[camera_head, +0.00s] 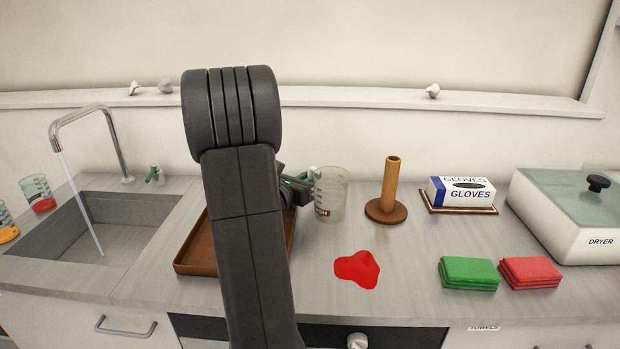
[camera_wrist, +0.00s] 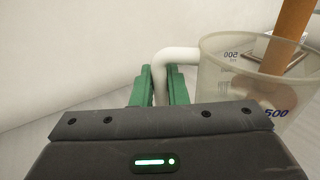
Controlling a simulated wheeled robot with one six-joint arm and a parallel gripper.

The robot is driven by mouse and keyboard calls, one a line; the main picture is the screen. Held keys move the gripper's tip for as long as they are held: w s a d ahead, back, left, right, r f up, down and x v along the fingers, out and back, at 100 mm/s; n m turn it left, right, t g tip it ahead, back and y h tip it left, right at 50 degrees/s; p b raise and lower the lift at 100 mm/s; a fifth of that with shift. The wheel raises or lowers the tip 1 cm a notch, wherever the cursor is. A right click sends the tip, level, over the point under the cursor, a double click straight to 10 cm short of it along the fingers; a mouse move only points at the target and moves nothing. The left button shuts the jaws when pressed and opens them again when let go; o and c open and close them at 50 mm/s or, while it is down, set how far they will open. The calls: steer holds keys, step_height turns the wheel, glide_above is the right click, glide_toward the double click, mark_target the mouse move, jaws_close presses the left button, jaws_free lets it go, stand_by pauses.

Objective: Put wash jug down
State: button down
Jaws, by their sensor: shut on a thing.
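The wash jug (camera_head: 331,194) is a clear, see-through jug with markings, upright at the counter, right of the brown tray (camera_head: 190,268). In the wrist view the jug (camera_wrist: 222,75) shows a "500" mark and a white handle (camera_wrist: 172,54). My gripper (camera_wrist: 160,85) has green fingers on both sides of the handle, shut on it. In the head view my gripper (camera_head: 311,176) is mostly hidden behind my arm. I cannot tell whether the jug's base touches the counter; no liquid is clearly visible in it.
A red spill (camera_head: 357,269) lies on the counter in front of the jug. A brown post on a round base (camera_head: 387,211) stands close on the jug's right. Glove box (camera_head: 460,192), green cloths (camera_head: 468,273), red cloths (camera_head: 529,272) and dryer (camera_head: 575,225) are right; sink (camera_head: 60,238) with running tap is left.

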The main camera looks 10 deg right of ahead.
steer(key=shift+f+b, duration=0.1)
steer(key=shift+b, duration=0.25)
steer(key=c, duration=1.4)
jaws_free()
steer(key=shift+c, duration=0.2)
steer(key=shift+r+p, duration=0.25)
steer(key=shift+p, duration=0.25)
steer(key=b+v, duration=0.2)
steer(key=v, duration=1)
steer(key=shift+c, duration=0.2)
